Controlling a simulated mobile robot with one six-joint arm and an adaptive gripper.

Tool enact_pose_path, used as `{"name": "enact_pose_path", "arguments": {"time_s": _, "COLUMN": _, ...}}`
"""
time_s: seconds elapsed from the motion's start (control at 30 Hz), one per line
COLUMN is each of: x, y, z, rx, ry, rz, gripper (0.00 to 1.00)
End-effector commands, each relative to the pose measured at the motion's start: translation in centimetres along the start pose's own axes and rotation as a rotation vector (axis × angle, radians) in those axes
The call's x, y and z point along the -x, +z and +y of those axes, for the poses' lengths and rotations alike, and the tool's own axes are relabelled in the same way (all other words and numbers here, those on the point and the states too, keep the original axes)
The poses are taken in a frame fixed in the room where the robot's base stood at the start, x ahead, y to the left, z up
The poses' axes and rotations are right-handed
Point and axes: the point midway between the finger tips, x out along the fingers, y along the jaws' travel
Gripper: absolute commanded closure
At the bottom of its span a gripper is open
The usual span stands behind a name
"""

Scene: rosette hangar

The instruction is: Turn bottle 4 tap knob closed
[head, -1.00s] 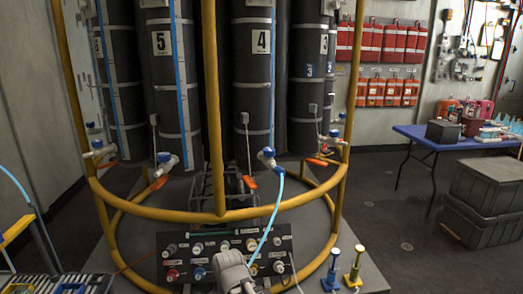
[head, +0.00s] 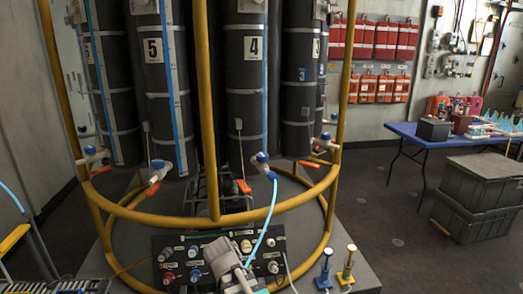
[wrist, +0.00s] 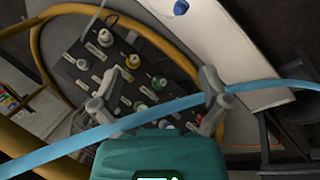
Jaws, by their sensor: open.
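Bottle 4 (head: 247,85) is a dark upright cylinder with a "4" label and a blue stripe. Its tap (head: 262,158), with a blue knob on top, is at the bottle's foot. A light blue hose (head: 271,210) hangs from the tap down to the panel. My gripper (head: 223,262) is in front of the panel, below and apart from the tap. In the wrist view my gripper (wrist: 162,95) has its two fingers wide apart with nothing gripped. The hose (wrist: 165,110) crosses the wrist view in front of the fingers. The bottle 4 knob is not identifiable there.
A yellow ring frame (head: 215,216) and its upright post (head: 204,110) stand before the bottles. A black panel (head: 180,245) with several coloured knobs sits low in front. Two small posts, blue (head: 326,265) and yellow (head: 348,262), stand to the right. A blue table (head: 410,134) is at right.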

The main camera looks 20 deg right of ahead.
Motion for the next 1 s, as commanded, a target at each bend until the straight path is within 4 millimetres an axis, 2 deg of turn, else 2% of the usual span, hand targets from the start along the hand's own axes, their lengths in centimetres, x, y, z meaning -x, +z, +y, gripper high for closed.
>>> {"name": "enact_pose_path", "arguments": {"time_s": 0.03, "x": 1.7, "y": -0.6, "z": 1.9, "rx": 0.071, "ry": 0.065, "rz": -0.005, "gripper": 0.04}}
{"name": "enact_pose_path", "arguments": {"time_s": 0.2, "x": 5.4, "y": -2.0, "z": 7.2, "rx": 0.354, "ry": 0.304, "rz": -0.065, "gripper": 0.04}}
{"name": "enact_pose_path", "arguments": {"time_s": 0.37, "x": 9.8, "y": -3.7, "z": 11.8, "rx": 0.624, "ry": 0.519, "rz": -0.171, "gripper": 0.04}}
{"name": "enact_pose_path", "arguments": {"time_s": 0.6, "x": 17.6, "y": -6.7, "z": 17.5, "rx": 1.017, "ry": 0.806, "rz": -0.426, "gripper": 0.04}}
{"name": "enact_pose_path", "arguments": {"time_s": 0.8, "x": 23.3, "y": -9.0, "z": 20.2, "rx": 1.264, "ry": 0.967, "rz": -0.665, "gripper": 0.04}}
{"name": "enact_pose_path", "arguments": {"time_s": 1.0, "x": 26.1, "y": -10.2, "z": 21.2, "rx": 1.381, "ry": 1.036, "rz": -0.809, "gripper": 0.04}}
